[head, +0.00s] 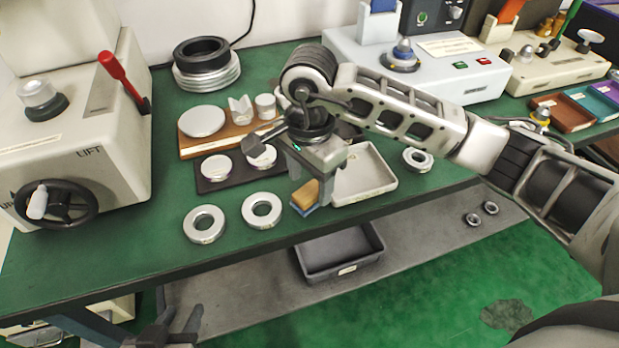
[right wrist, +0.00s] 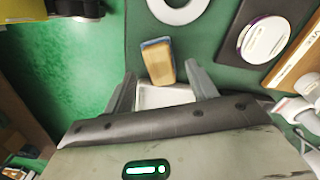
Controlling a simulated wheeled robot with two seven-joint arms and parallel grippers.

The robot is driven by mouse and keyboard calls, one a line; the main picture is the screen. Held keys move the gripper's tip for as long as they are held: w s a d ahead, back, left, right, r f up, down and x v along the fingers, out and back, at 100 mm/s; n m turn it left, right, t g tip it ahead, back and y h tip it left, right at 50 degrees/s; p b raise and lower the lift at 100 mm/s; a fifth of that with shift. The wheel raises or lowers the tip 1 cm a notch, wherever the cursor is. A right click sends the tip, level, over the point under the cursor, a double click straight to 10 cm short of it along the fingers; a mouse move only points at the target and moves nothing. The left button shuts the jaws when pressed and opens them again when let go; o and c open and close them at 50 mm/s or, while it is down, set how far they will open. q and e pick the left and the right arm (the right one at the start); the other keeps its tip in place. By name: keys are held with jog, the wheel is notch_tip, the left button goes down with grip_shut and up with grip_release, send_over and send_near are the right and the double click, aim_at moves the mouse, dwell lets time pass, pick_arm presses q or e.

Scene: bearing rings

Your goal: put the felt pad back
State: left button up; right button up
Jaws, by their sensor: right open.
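A tan block with a blue edge (head: 305,197), which looks like the felt pad, lies at the front edge of the green table. It also shows in the right wrist view (right wrist: 158,62). My right gripper (head: 311,190) is open above it, pointing down. In the right wrist view, the pad's near end lies between the two open fingertips (right wrist: 162,80), with a gap on each side. My left gripper (head: 178,318) is low at the bottom left, below the table edge, with its fingers apart and nothing visible between them.
Two metal rings (head: 204,224) (head: 262,210) lie left of the pad. A white tray (head: 385,180) is just right of my right gripper. A dark mat (head: 213,184) with discs and a wooden board (head: 187,153) lie behind. A grey bin (head: 340,262) sits on the lower shelf.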

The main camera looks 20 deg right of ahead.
aim_at(309, 190)
notch_tip(309, 190, up, 11)
jog(key=shift+r, duration=0.2)
dwell(0.5)
